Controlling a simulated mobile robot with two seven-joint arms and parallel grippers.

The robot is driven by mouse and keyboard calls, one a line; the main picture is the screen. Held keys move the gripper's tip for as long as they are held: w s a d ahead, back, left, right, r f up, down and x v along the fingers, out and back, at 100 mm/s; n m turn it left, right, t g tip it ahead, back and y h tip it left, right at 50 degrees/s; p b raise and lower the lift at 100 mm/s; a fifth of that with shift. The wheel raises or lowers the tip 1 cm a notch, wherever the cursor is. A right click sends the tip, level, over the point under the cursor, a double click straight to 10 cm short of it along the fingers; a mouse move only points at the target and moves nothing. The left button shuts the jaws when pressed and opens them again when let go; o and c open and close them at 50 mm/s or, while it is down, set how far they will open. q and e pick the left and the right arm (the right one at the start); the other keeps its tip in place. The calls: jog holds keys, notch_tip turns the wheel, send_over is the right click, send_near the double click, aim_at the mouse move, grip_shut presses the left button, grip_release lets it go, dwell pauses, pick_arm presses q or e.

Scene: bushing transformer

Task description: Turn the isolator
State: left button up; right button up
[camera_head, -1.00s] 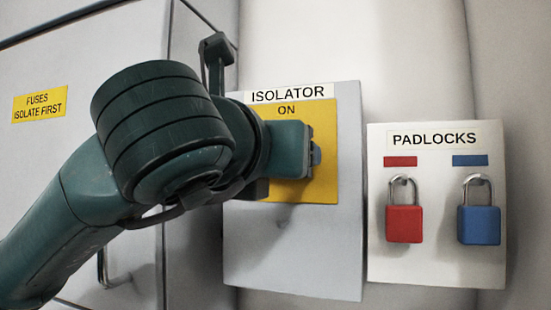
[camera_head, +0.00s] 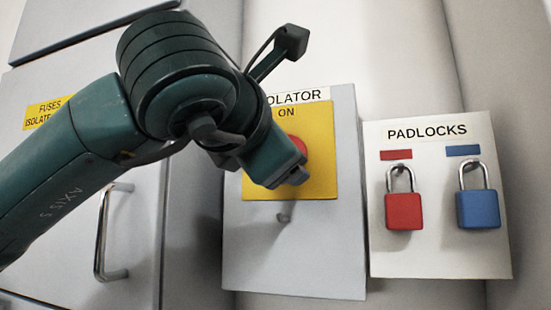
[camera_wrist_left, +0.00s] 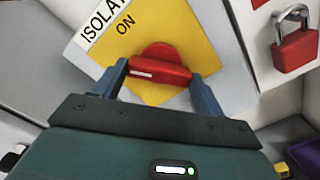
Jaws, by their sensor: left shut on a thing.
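The isolator is a grey box (camera_head: 334,230) with a yellow plate (camera_head: 318,184) marked ON. Its red handle (camera_head: 299,147) shows partly behind my left gripper (camera_head: 297,178) in the head view. In the left wrist view, the red handle (camera_wrist_left: 162,71) lies between the two fingers of my left gripper (camera_wrist_left: 158,74), which is shut on it. A white mark is at the handle's left end there. The handle sits at a slant to the plate's lettering. My right gripper is not in view.
A white PADLOCKS board (camera_head: 432,254) is to the right, with a red padlock (camera_head: 404,211) and a blue padlock (camera_head: 478,209). A grey cabinet door with a metal handle (camera_head: 104,232) is at the left.

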pick_arm(q)
jog(key=shift+m+b, duration=0.35)
jog(key=shift+m, duration=3.35)
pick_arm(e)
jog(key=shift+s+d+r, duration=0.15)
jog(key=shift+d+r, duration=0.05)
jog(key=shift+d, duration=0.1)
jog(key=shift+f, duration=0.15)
pick_arm(q)
jog(key=o, duration=1)
jog(key=b+v, duration=0.2)
jog(key=v, duration=1.1)
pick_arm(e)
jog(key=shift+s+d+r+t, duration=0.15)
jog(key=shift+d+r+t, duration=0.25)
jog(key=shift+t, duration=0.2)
